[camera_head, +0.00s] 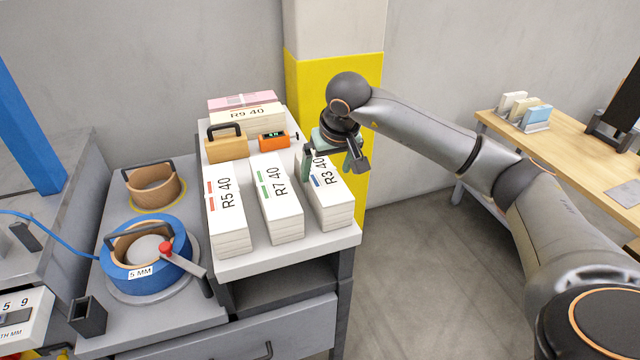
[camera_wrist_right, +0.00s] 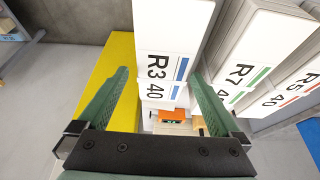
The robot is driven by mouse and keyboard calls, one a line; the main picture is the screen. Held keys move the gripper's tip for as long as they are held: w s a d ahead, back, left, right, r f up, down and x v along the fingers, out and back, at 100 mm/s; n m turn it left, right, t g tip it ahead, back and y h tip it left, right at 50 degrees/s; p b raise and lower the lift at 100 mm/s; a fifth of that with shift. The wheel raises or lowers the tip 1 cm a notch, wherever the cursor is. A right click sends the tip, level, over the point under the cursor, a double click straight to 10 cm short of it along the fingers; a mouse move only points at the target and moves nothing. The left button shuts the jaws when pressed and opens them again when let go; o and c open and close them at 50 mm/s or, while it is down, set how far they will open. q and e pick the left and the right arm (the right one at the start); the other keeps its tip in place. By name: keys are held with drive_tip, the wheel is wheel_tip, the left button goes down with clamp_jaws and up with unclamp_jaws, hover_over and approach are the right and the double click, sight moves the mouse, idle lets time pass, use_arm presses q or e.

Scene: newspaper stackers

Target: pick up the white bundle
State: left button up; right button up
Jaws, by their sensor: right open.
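Three white bundles lie side by side on the grey table: one marked R5 40 (camera_head: 229,220), one marked R7 40 (camera_head: 277,205) and one marked R3 40 (camera_head: 332,207). R3 has a blue stripe, R7 green, R5 red. My right gripper (camera_head: 332,174) is over the far part of the R3 bundle. In the right wrist view, its two green fingers stand apart on either side of the R3 bundle (camera_wrist_right: 175,40), with nothing clamped. Whether the fingers reach below its top is unclear. My left gripper is not in view.
Behind the bundles are a tan block with a handle (camera_head: 226,146), an orange device (camera_head: 273,140) and pink and cream stacks (camera_head: 243,108). A yellow and white pillar (camera_head: 362,185) stands close behind the right gripper. A blue tape roll (camera_head: 150,280) is at left.

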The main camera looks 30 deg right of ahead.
sight(322, 174)
drive_tip(key=shift+w+x, duration=0.2)
drive_tip(key=shift+x, duration=2.95)
drive_tip(key=shift+a+r, duration=0.1)
drive_tip(key=shift+r, duration=0.05)
drive_tip(key=shift+c, duration=0.2)
clamp_jaws()
drive_tip(key=shift+w+r, duration=0.1)
drive_tip(key=shift+r, duration=0.1)
